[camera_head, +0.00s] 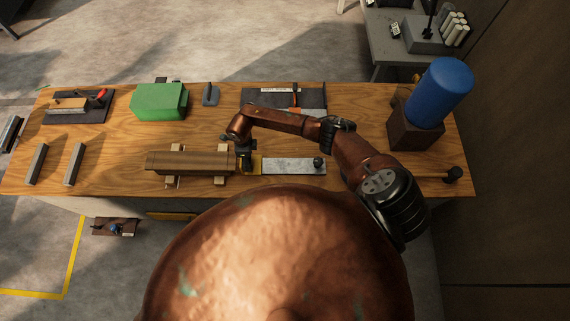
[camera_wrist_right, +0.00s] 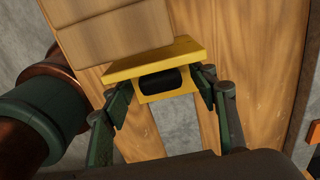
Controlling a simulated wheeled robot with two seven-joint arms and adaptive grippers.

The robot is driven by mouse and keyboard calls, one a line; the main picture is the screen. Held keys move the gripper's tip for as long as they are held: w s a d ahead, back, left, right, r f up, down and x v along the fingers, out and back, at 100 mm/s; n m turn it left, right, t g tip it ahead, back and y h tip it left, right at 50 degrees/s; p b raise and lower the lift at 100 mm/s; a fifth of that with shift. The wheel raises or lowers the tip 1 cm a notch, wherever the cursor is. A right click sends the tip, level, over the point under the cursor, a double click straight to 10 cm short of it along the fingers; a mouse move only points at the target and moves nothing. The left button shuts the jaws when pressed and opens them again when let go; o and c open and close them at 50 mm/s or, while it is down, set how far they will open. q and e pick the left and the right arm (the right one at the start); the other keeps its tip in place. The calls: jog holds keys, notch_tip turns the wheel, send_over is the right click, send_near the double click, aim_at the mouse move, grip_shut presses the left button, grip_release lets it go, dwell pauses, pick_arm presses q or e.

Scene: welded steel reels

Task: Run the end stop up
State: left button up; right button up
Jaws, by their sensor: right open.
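The end stop (camera_wrist_right: 152,60) is a yellow bracket with a black roller-like grip (camera_wrist_right: 160,81), seen in the upper middle of the right wrist view. It stands at the end of a stack of wooden boards (camera_wrist_right: 115,32); I cannot tell whether they touch. My right gripper (camera_wrist_right: 163,88) is open, one finger on each side of the stop's lower part; contact is unclear. In the head view my right gripper (camera_head: 246,162) is at the right end of the board stack (camera_head: 190,163) and mostly hides the stop. My left gripper is not in view.
A steel plate (camera_head: 290,167) with a black knob (camera_head: 318,162) lies just right of the gripper. A green box (camera_head: 159,102) and two grey bars (camera_head: 74,165) are to the left.

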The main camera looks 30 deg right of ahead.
jog(key=shift+r+p, duration=2.05)
jog(key=shift+r, duration=1.35)
jog(key=shift+f, duration=0.1)
